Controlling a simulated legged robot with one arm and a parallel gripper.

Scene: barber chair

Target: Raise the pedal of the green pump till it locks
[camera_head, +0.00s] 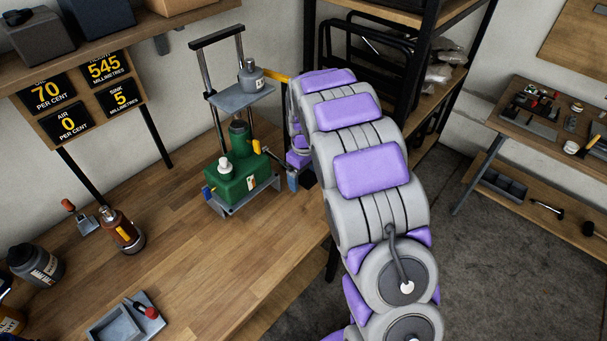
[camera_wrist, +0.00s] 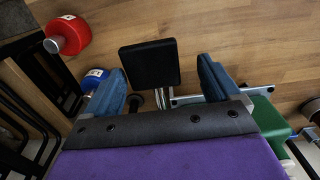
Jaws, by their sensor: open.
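The green pump (camera_head: 236,180) stands on a grey base on the workbench, left of my arm in the head view. Part of its green body (camera_wrist: 271,124) shows at the right of the wrist view. A flat black pad (camera_wrist: 149,63), which looks like the pedal, lies ahead of my gripper (camera_wrist: 162,68) in the wrist view. It appears between the two blue fingers, which are apart and hold nothing. I cannot tell how far the pad is from the fingertips. In the head view my arm hides most of the gripper, with one blue finger (camera_head: 293,181) showing beside the pump.
A metal frame with a grey platform (camera_head: 241,96) carrying a grey bottle (camera_head: 250,75) rises above the pump. A copper-coloured canister (camera_head: 121,231) and a grey tray (camera_head: 124,319) stand on the bench (camera_head: 215,265). A black shelf rack (camera_head: 401,75) stands behind my arm.

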